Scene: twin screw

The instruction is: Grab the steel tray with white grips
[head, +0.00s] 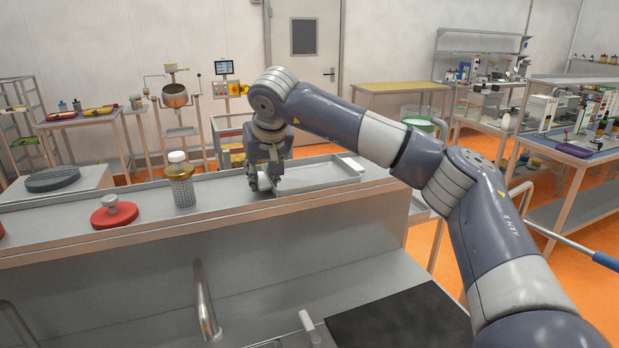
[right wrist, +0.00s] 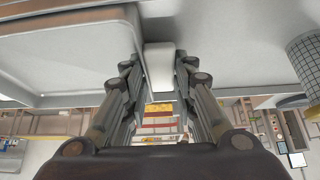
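The steel tray (head: 322,178) is shallow and rectangular and lies on the grey counter; its left end is partly hidden by my right gripper. My right gripper (head: 265,184) points down at this left end. In the right wrist view the tray (right wrist: 65,50) fills the upper left. One white grip (right wrist: 159,66) stands between the fingers of my right gripper (right wrist: 159,62). A fingertip is close on each side of it; I cannot tell whether both touch. My left gripper is not in view.
The mesh object (right wrist: 308,65) shows beside the gripper in the right wrist view.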

